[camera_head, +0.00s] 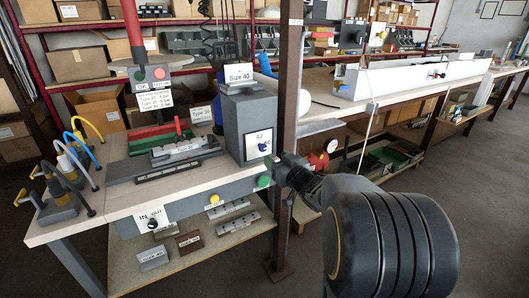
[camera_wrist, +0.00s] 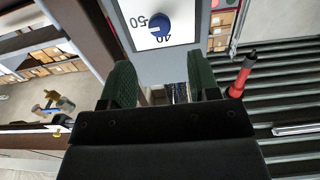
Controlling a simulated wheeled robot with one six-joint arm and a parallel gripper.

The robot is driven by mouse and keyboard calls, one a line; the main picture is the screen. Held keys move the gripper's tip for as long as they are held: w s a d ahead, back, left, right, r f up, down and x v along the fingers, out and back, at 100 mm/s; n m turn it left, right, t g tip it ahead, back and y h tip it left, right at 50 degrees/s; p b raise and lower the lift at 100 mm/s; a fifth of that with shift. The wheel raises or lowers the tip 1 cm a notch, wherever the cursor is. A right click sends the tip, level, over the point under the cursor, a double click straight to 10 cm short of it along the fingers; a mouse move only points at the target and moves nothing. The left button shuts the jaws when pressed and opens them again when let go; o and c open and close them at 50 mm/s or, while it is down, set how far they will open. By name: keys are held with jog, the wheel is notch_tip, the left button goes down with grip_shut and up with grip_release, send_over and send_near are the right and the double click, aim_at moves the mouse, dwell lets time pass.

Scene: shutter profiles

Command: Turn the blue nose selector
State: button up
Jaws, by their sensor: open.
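The blue nose selector (camera_head: 265,147) is a small round knob on a white plate marked 40, on the front of the grey box (camera_head: 247,110) labelled "Size 40". In the wrist view the selector (camera_wrist: 158,24) has a light pointer mark, and its plate shows 40 and 50 upside down. My gripper (camera_wrist: 160,88) has two green-padded fingers set apart with nothing between them. The selector lies beyond the fingertips, apart from them. In the head view my arm reaches up to just below and right of the selector; the fingers are hard to make out.
A green button (camera_head: 263,182), a yellow button (camera_head: 214,199) and an IN/OUT switch (camera_head: 152,222) sit on the bench's front edge. A dark post (camera_head: 289,100) stands close to the right of the grey box.

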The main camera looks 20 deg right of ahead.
aim_at(264, 148)
jog(key=w, duration=0.5)
jog(key=w+a+b, duration=0.1)
jog(key=w, duration=0.2)
jog(key=shift+w, duration=0.15)
jog(key=shift+c, duration=0.4)
jog(key=c, duration=0.8)
